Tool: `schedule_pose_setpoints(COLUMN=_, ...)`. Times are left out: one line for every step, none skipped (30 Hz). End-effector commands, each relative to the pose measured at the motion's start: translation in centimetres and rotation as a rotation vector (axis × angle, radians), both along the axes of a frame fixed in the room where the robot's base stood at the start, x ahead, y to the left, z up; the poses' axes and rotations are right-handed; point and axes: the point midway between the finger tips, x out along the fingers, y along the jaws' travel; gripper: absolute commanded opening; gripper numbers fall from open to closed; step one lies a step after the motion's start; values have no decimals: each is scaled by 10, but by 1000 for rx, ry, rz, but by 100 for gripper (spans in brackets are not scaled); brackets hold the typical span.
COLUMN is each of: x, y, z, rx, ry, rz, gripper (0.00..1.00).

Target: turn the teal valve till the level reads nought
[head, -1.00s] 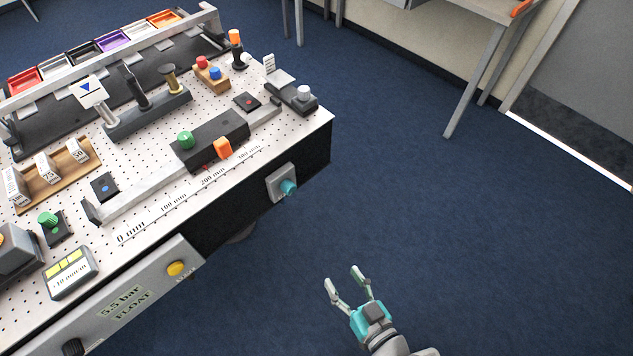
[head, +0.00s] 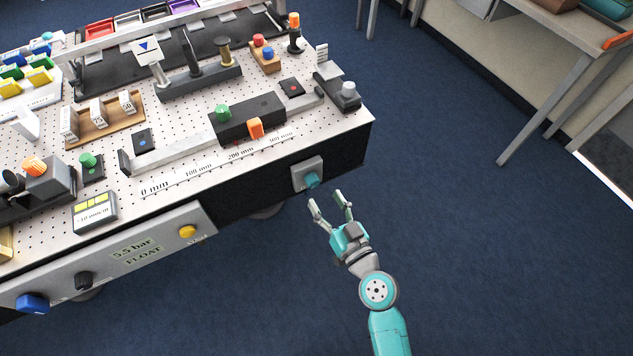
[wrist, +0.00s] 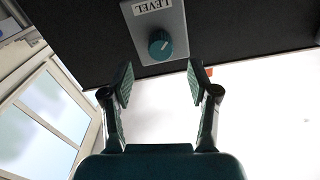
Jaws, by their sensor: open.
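The teal valve (head: 312,180) is a round knob on a small grey plate (head: 301,168) on the dark front side of the table, near its right corner. In the wrist view the knob (wrist: 160,45) sits below a label reading LEVEL (wrist: 153,6), which appears upside down. A pale mark shows on the knob's face; no scale numbers are legible. My gripper (head: 330,205) is open and empty, just below and in front of the knob. In the wrist view its two fingers (wrist: 160,85) stand apart, with the knob ahead between and beyond the tips, not touched.
The perforated table top (head: 200,170) carries a slider with an orange handle (head: 255,127), a green knob (head: 222,112) and a small display (head: 94,212). A grey front panel (head: 130,255) with a yellow button (head: 187,231) lies to the left. The blue floor on the right is clear.

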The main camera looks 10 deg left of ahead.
Motion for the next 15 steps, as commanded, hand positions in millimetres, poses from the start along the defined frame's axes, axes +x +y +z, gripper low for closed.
schedule_pose_setpoints(x=8, y=7, z=1, rx=0, ry=-2, rz=3, gripper=60)
schedule_pose_setpoints(x=13, y=9, z=1, rx=0, ry=-3, rz=2, gripper=60)
schedule_pose_setpoints(x=18, y=13, z=1, rx=0, ry=-2, rz=2, gripper=60)
schedule_pose_setpoints(x=22, y=15, z=1, rx=0, ry=-2, rz=1, gripper=60)
schedule_pose_setpoints(x=26, y=18, z=1, rx=1, ry=-2, rz=2, gripper=60)
schedule_pose_setpoints(x=31, y=21, z=1, rx=0, ry=-2, rz=1, gripper=60)
schedule_pose_setpoints(x=34, y=24, z=1, rx=1, ry=-1, rz=1, gripper=60)
schedule_pose_setpoints(x=37, y=25, z=1, rx=1, ry=-1, rz=1, gripper=60)
schedule_pose_setpoints(x=41, y=28, z=0, rx=1, ry=-1, rz=0, gripper=60)
schedule_pose_setpoints(x=43, y=29, z=0, rx=-1, ry=-1, rz=0, gripper=60)
schedule_pose_setpoints(x=45, y=31, z=0, rx=0, ry=0, rz=0, gripper=60)
schedule_pose_setpoints(x=48, y=32, z=0, rx=1, ry=1, rz=0, gripper=60)
schedule_pose_setpoints(x=49, y=33, z=0, rx=1, ry=1, rz=0, gripper=60)
schedule_pose_setpoints(x=50, y=34, z=0, rx=1, ry=1, rz=0, gripper=60)
schedule_pose_setpoints(x=51, y=35, z=0, rx=1, ry=1, rz=0, gripper=60)
